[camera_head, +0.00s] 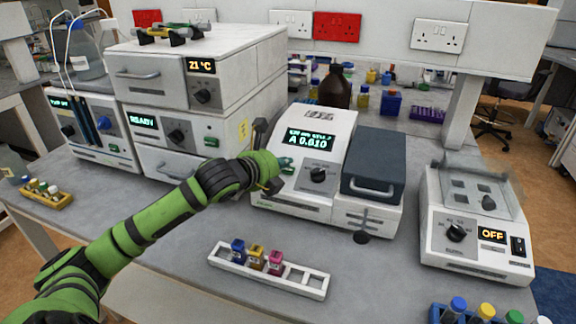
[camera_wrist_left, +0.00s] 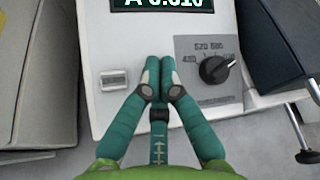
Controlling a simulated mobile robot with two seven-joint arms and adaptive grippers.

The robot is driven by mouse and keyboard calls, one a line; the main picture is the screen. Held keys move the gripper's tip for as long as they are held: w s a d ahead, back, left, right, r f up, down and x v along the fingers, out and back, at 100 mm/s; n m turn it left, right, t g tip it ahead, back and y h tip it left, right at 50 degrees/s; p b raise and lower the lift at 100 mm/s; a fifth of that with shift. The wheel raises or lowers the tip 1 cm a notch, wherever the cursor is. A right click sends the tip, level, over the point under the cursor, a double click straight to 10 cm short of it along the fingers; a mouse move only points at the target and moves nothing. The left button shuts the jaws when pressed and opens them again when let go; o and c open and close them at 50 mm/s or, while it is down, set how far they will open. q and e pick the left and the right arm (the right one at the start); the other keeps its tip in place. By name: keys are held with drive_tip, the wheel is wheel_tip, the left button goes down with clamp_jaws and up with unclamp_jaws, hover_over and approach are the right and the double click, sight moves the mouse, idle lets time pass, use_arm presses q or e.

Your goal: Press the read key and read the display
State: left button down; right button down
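A white photometer (camera_head: 273,193) stands on the grey bench. Its display (camera_head: 309,139) is lit and appears to read A 0.610 under a smaller, blurred line; the bottom of the display also shows in the left wrist view (camera_wrist_left: 162,4). My left gripper (camera_head: 287,164) is at the photometer's front panel, its teal fingers together and empty. In the left wrist view the fingertips (camera_wrist_left: 152,78) lie between a small pale key (camera_wrist_left: 113,80) and a black dial (camera_wrist_left: 215,69). The key's label is too small to read. I cannot tell whether the fingertips touch the panel. My right gripper is out of view.
A dark-lidded cell compartment (camera_head: 374,165) is on the photometer's right. A white rack (camera_head: 311,291) with colored vials stands in front. Bare bench lies between rack and balance.

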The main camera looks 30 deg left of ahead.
use_arm(q)
drive_tip(key=shift+r, duration=0.1)
drive_tip(key=r+p, duration=0.1)
drive_tip(key=s+r+p, duration=0.1)
drive_tip(key=r+p, duration=0.1)
drive_tip(key=s+r+p, duration=0.1)
drive_tip(key=shift+d+r, duration=0.25)
idle(1.0)
